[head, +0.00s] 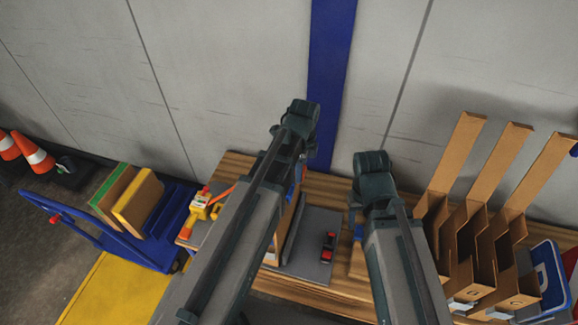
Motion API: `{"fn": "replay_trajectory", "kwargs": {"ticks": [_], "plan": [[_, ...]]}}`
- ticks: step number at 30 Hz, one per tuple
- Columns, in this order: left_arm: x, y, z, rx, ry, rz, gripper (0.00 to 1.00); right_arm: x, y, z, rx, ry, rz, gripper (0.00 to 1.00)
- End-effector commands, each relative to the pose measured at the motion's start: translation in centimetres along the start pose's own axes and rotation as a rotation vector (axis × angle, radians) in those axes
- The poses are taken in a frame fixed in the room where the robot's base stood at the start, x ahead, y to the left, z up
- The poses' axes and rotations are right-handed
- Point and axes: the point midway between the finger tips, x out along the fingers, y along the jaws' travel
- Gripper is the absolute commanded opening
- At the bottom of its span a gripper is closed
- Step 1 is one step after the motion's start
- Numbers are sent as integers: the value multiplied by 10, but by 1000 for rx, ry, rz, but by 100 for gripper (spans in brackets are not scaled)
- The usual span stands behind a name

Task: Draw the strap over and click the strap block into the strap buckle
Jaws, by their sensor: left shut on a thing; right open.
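A yellow device with red parts (200,208) stands at the left end of the wooden table. An orange strap (224,193) runs from it up and right, then passes behind my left arm. My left gripper (296,172) is over the table, shut; the strap leads towards it, but my wrist hides the strap block and the grip. A small red and black piece (328,246), which looks like the strap buckle, sits on a grey plate (312,262) between my arms. My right gripper (356,222) is open, right of the plate; its fingertips are partly hidden.
A brown upright panel (287,228) stands beside my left arm. A blue cart (150,250) with boards stands left, near orange cones (35,152). A grey wall (220,80) closes the back.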

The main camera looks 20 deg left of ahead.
Motion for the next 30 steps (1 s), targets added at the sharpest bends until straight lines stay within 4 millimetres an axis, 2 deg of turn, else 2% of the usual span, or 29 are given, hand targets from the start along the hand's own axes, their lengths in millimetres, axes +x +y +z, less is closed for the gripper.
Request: {"fn": "replay_trajectory", "kwargs": {"ticks": [30], "plan": [[6,-1,-137,3,0,0,19,6,0,0,-1,0,0,50]]}}
